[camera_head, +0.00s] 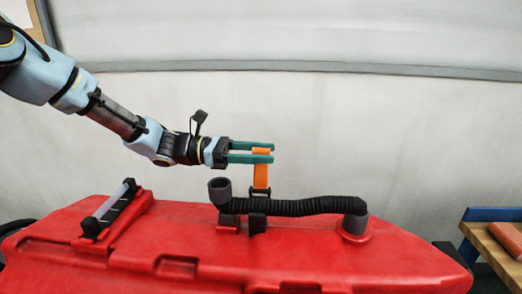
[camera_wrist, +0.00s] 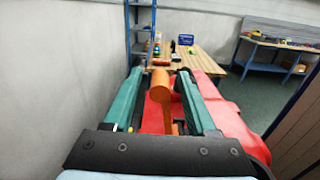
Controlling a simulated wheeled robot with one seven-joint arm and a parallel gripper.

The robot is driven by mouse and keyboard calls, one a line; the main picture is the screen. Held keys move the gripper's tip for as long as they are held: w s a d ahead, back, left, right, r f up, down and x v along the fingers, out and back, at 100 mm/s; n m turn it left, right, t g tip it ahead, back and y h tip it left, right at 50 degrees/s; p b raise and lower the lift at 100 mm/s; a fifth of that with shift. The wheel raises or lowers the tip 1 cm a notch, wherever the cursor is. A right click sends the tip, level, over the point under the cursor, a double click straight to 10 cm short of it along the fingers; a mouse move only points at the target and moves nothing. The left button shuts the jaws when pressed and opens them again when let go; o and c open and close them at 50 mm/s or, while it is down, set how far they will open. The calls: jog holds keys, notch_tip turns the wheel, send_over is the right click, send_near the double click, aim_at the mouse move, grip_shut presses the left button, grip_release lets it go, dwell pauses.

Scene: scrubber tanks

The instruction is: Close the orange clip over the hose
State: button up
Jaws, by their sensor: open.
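The orange clip (camera_head: 261,172) stands upright above the black ribbed hose (camera_head: 305,207), so it is open. In the wrist view the clip (camera_wrist: 160,92) rises between my two green fingers. My gripper (camera_head: 272,153) is level, pointing right, with its fingertips at the clip's upper end. The fingers are apart, with the clip between them; I cannot tell whether either one touches it. The hose lies along the top of the red tank (camera_head: 130,262), passing by the clip's black base. In the wrist view the hose is mostly hidden.
A grey pipe end (camera_head: 220,188) stands up left of the clip. A black and grey handle (camera_head: 108,208) sits on the tank at the left. A bench (camera_head: 497,240) is at the far right.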

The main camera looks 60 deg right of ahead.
grip_shut()
dwell(0.4)
dwell(1.0)
